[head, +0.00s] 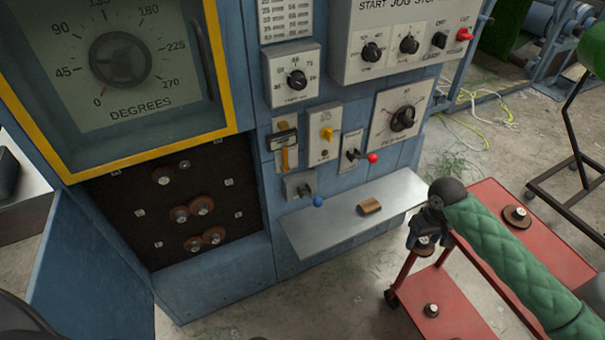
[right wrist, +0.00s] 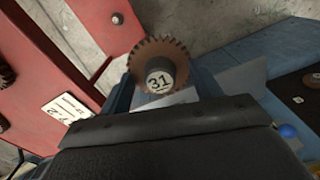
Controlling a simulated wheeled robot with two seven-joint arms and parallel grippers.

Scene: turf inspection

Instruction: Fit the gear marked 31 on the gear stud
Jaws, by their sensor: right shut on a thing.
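The gear marked 31 (right wrist: 160,76) is a brown toothed disc with a pale, numbered hub, seen face-on in the right wrist view. My right gripper (head: 424,238) is shut on it, and the gear (head: 424,246) hangs below the fingers in the head view, over the red trolley's left side. The dark gear compartment (head: 128,203) is open at the lower left, well away from the gripper. I cannot tell which stud is the gear stud. My left gripper is out of view.
A grey shelf (head: 320,232) with a small wooden block (head: 370,207) juts out between compartment and gripper. Levers with blue (head: 318,201) and red (head: 373,158) knobs stand above it. A blue door (head: 88,265) hangs open at left. The red trolley (head: 465,290) carries more gears.

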